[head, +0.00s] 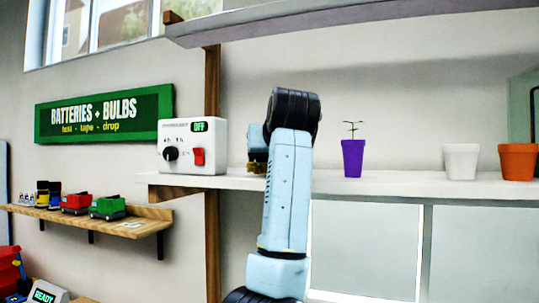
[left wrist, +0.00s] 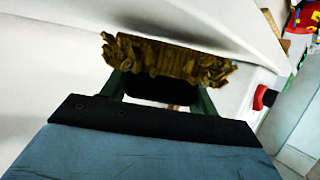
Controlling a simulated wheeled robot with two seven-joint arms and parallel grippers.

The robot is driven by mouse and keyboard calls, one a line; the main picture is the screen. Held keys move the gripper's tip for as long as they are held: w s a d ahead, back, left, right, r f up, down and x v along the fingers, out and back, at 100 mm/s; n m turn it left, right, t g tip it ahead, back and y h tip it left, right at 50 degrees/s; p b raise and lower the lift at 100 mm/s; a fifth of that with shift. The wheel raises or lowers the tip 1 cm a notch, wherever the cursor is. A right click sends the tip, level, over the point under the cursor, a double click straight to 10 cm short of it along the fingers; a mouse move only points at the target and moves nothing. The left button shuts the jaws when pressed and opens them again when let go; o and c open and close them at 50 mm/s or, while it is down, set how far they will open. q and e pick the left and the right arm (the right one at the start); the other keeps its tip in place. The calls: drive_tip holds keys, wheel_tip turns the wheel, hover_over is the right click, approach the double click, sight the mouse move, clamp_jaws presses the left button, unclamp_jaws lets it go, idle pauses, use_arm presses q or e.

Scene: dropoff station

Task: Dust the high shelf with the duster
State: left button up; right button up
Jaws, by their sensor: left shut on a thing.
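The high shelf (head: 350,22) is a pale board across the top of the head view. The duster (left wrist: 165,60) has a shaggy brown head. My left gripper (left wrist: 160,88) is shut on it, with the duster head beyond the dark green fingers. In the head view the duster (head: 257,160) shows partly behind my left arm, beside the white switch box and well below the high shelf. The arm hides most of the gripper there. Its handle is hidden, and I cannot tell whether the head touches a surface. My right gripper is not in view.
The lower white shelf (head: 400,185) holds the switch box (head: 217,140), a purple pot with a sprout (head: 353,157), a white pot (head: 461,160) and an orange pot (head: 517,160). A wooden ledge (head: 120,227) with toy trucks is at left. The wall between the shelves is clear.

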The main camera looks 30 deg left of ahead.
use_arm(q)
drive_tip(key=shift+f, duration=0.4)
drive_tip(key=shift+s+b, duration=0.15)
drive_tip(key=shift+b, duration=0.2)
